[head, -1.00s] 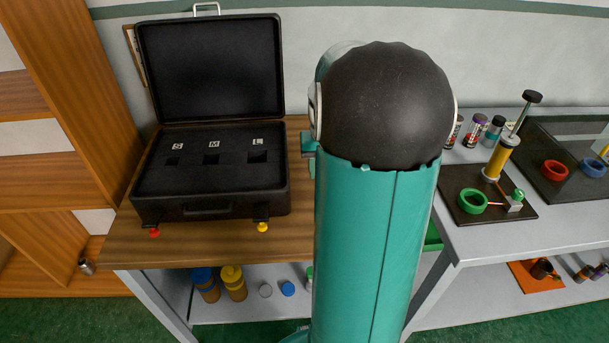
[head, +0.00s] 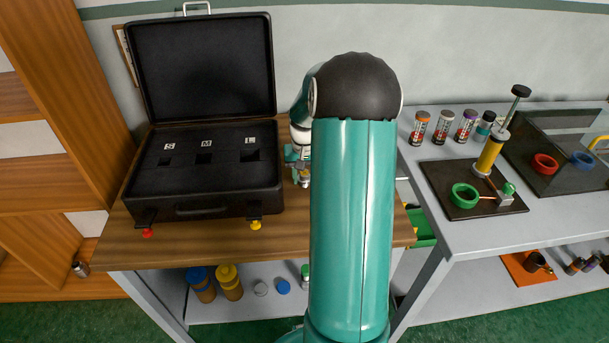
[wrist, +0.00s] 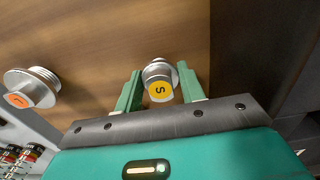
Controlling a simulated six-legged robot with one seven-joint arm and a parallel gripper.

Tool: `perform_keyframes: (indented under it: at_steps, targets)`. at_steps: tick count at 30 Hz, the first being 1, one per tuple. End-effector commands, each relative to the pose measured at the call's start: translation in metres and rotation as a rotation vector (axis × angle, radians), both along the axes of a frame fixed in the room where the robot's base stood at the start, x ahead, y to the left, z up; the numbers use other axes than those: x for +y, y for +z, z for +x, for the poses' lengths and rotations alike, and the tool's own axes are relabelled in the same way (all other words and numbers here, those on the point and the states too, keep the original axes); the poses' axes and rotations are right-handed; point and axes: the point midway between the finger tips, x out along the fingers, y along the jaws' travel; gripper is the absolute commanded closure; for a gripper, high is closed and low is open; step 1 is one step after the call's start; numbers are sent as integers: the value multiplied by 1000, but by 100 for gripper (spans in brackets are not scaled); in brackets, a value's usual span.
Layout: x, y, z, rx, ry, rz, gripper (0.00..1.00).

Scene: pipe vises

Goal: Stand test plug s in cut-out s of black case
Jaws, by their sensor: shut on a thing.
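Test plug s (wrist: 160,74), a silver metal plug with a yellow label marked S, is between the two green fingers of my gripper (wrist: 160,88) in the wrist view. My gripper is shut on it, above the wooden bench top; I cannot tell whether the plug still touches the wood. The black case (head: 205,187) stands open on the bench in the head view, lid up. Cut-out s (head: 166,161) is the small leftmost square hole and looks empty. In the head view my gripper (head: 301,172) is just right of the case, partly behind my arm.
Another silver plug with an orange label (wrist: 30,92) stands to the left in the wrist view. The case has two larger cut-outs, M (head: 204,158) and L (head: 250,155). Its raised lid (head: 200,70) stands behind. A grey bench (head: 430,235) with tools is at the right.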

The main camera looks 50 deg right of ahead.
Motion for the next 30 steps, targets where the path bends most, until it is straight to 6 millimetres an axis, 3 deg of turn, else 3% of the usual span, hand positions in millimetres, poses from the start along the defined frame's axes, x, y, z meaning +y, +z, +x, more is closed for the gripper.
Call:
perform_keyframes:
  at_steps: [6, 7, 9, 10, 22, 30]
  targets:
    - [0, -3, 0, 0, 0, 0, 84]
    - [0, -3, 0, 0, 0, 0, 55]
    - [0, -3, 0, 0, 0, 0, 41]
    - [0, -3, 0, 0, 0, 0, 39]
    - [0, 6, 0, -2, -1, -1, 39]
    - [-1, 58, 0, -5, -1, -4, 39]
